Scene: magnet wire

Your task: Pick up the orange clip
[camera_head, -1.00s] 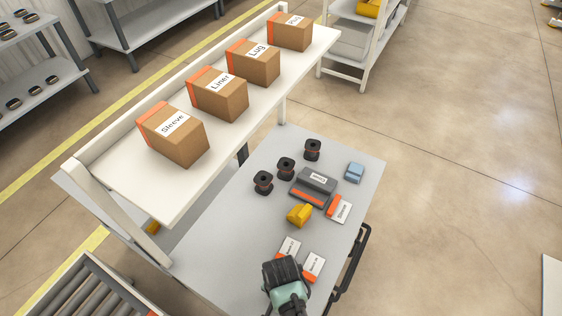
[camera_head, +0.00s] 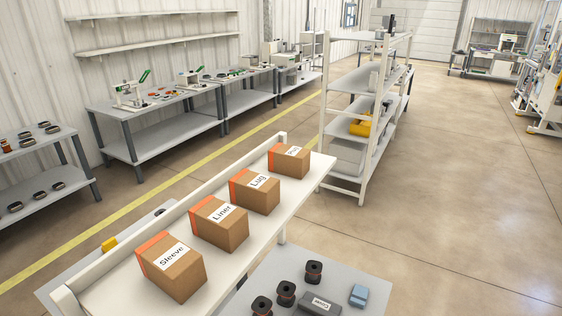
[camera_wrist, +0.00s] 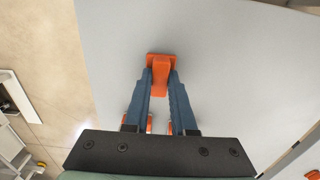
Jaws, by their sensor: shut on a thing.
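The orange clip (camera_wrist: 160,75) is in the wrist view, between the two blue-grey fingers of my gripper (camera_wrist: 160,88). The fingers are shut on it, and its wider end sticks out past the fingertips. Behind it is the pale grey tabletop (camera_wrist: 220,60). I cannot tell how high the clip is above that surface. More orange and white pieces show low between the fingers, partly hidden by my gripper. In the head view my gripper and the clip are out of frame.
The grey table (camera_head: 345,285) holds black spools (camera_head: 286,293), a dark labelled block (camera_head: 320,304) and a blue block (camera_head: 358,295). Above it, a white shelf (camera_head: 120,292) carries labelled cardboard boxes (camera_head: 219,222). A white rack (camera_head: 345,179) stands behind. Open floor (camera_head: 465,220) lies to the right.

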